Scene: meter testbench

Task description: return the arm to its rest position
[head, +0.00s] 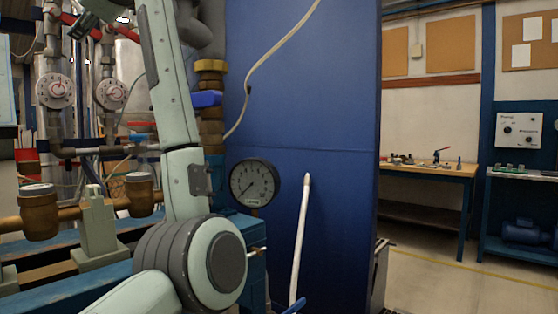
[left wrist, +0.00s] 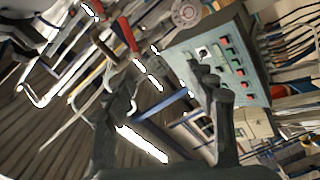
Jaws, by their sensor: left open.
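My left arm rises through the left half of the head view, and its upper end leaves the top edge, so the hand is hidden there. In the left wrist view my left gripper (left wrist: 163,78) is open, with its two dark fingers apart and nothing between them. Behind the fingers is a grey-green control box (left wrist: 228,62) with red and green buttons, seen tilted. Red-handled parts and pipes show at the upper left of that view. My right gripper is in neither view.
Beside my arm in the head view are a round pressure gauge (head: 254,183), brass meters (head: 38,212) and pipes with dials (head: 55,91). A tall blue panel (head: 310,130) stands behind the arm. Open floor (head: 440,275) lies at the right, before a wooden workbench (head: 430,171).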

